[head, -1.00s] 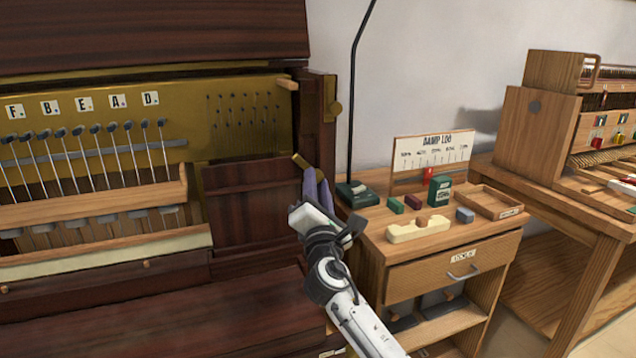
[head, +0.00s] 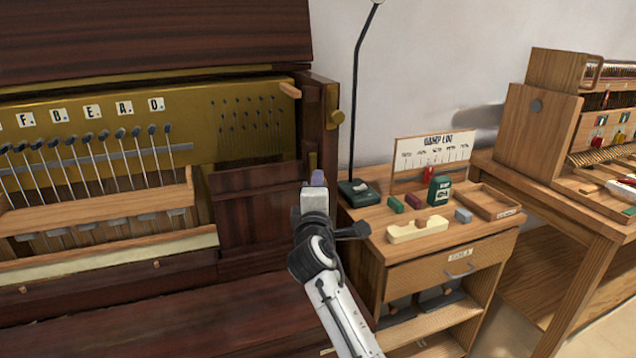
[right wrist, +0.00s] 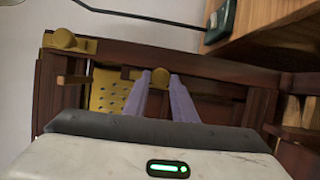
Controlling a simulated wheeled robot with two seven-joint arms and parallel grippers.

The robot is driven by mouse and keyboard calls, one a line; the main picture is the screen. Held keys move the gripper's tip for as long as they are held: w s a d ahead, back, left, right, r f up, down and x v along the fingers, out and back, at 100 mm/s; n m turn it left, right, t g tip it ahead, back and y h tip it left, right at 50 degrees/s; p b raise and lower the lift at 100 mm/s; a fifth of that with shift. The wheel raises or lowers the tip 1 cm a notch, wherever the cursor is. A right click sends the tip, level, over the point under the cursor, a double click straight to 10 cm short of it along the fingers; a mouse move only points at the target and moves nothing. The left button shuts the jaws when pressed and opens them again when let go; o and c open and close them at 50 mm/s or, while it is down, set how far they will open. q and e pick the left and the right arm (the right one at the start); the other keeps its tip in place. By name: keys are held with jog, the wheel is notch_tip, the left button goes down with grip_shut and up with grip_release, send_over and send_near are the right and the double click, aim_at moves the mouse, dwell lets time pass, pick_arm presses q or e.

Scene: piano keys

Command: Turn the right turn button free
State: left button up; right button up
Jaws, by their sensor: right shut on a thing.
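The right turn button (head: 313,160) is a small brass piece at the right edge of the piano's dark red-brown lower panel (head: 250,205). It looks upright in the head view. In the right wrist view the brass button (right wrist: 159,73) shows between the tips of my two lavender fingers. My right gripper (head: 318,180) is shut on it, and it also shows in the right wrist view (right wrist: 160,80). The gripper hides the button's lower part in the head view. My left gripper is out of view.
A brass plate with a knob (head: 334,106) is on the piano's side post above, near a wooden peg (head: 290,90). A lamp (head: 358,190) and a side table (head: 440,240) with small blocks stand close on the right.

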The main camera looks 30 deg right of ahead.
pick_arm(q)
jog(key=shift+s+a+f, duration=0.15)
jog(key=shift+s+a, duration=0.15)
pick_arm(e)
jog(key=o, duration=1)
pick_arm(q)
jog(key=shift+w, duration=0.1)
pick_arm(e)
jog(key=shift+o, duration=0.2)
